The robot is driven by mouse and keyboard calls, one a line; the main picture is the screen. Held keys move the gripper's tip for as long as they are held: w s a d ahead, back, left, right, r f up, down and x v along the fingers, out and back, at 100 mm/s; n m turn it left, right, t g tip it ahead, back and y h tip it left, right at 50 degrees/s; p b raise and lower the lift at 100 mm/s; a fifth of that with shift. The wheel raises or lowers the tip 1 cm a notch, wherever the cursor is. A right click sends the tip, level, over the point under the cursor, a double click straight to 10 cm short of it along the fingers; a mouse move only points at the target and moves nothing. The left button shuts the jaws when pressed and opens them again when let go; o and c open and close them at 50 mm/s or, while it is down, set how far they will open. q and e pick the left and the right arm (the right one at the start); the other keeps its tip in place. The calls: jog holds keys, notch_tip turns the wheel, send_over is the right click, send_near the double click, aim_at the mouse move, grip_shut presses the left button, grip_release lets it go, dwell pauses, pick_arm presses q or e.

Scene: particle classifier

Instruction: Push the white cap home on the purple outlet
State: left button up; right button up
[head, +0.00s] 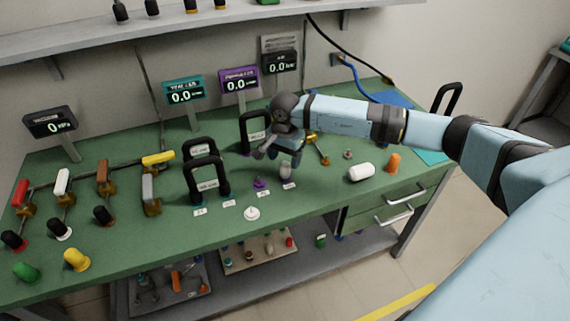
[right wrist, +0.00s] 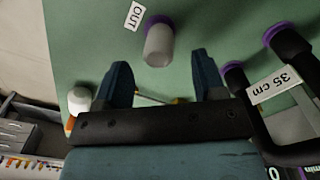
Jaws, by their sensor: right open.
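The white cap (right wrist: 158,46) stands on the purple outlet (right wrist: 156,22) beside the OUT label in the right wrist view. A purple rim shows around its base; whether the cap is fully seated I cannot tell. In the head view the cap (head: 285,170) is partly hidden below my right gripper (head: 287,160). In the right wrist view my right gripper (right wrist: 162,76) is open and empty, its two fingers apart, with the cap just beyond the fingertips. No contact shows. My left gripper is not in view.
Black handle-shaped tubes (head: 209,182) stand left of the gripper; one labelled 35 cm (right wrist: 275,84) is close on the right in the wrist view. A white cylinder (head: 362,172) and orange cap (head: 393,163) lie to the right. A small white piece (head: 251,213) is in front.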

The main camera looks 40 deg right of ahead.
aim_at(285, 163)
notch_tip(285, 163, up, 11)
jog(key=shift+a+f, duration=0.1)
dwell(0.6)
